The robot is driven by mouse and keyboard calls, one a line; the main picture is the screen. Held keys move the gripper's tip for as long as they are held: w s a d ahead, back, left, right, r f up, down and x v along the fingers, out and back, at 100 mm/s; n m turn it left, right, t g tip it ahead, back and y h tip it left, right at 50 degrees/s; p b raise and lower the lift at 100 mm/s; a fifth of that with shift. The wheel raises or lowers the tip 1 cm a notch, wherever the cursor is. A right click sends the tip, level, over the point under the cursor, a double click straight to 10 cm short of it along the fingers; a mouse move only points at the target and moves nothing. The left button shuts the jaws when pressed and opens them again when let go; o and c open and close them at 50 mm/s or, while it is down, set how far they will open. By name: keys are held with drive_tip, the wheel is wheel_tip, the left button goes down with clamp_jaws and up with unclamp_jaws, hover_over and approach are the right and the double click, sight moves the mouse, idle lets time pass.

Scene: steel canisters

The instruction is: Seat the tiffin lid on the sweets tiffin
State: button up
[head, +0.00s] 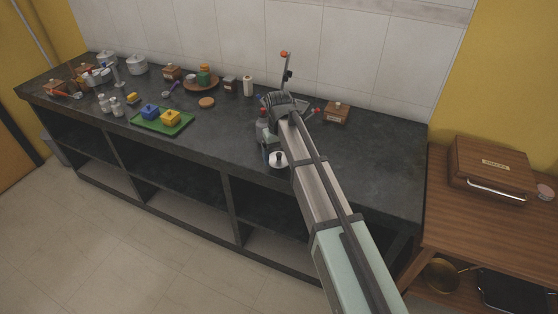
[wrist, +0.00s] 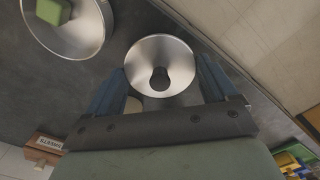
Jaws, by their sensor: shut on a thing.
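The tiffin lid (wrist: 160,48), a round shiny steel disc with a dark knob, is between my gripper's (wrist: 165,72) blue fingers in the wrist view. The jaws are shut on it. In the head view the lid (head: 278,161) shows beside my gripper, near the counter's front edge. A wider round steel vessel (wrist: 88,32) with a green block inside is at the upper left of the wrist view, apart from the lid and cut off by the frame. It seems to be the sweets tiffin; my arm hides it in the head view. A wooden block (wrist: 45,143) carries a label that appears to read SWEETS.
The dark counter (head: 370,160) is clear right of my arm. The wooden block (head: 336,112) stands near the wall. A green tray (head: 146,123) with blue and yellow boxes lies left. Jars and pots stand further left. A wooden case (head: 492,168) is on the side table.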

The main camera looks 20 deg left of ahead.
sight(279, 154)
wheel_tip(279, 154, up, 6)
drive_tip(key=shift+r, duration=0.2)
drive_tip(key=d, duration=1.1)
drive_tip(key=shift+w+a+f, duration=0.15)
drive_tip(key=shift+w+f, duration=0.05)
drive_tip(key=shift+f, duration=1.05)
drive_tip(key=shift+w+a+f, duration=0.1)
drive_tip(key=shift+w+f, duration=0.1)
drive_tip(key=shift+f, duration=1.05)
drive_tip(key=shift+f, duration=0.55)
drive_tip(key=o, duration=0.8)
drive_tip(key=shift+r, duration=0.2)
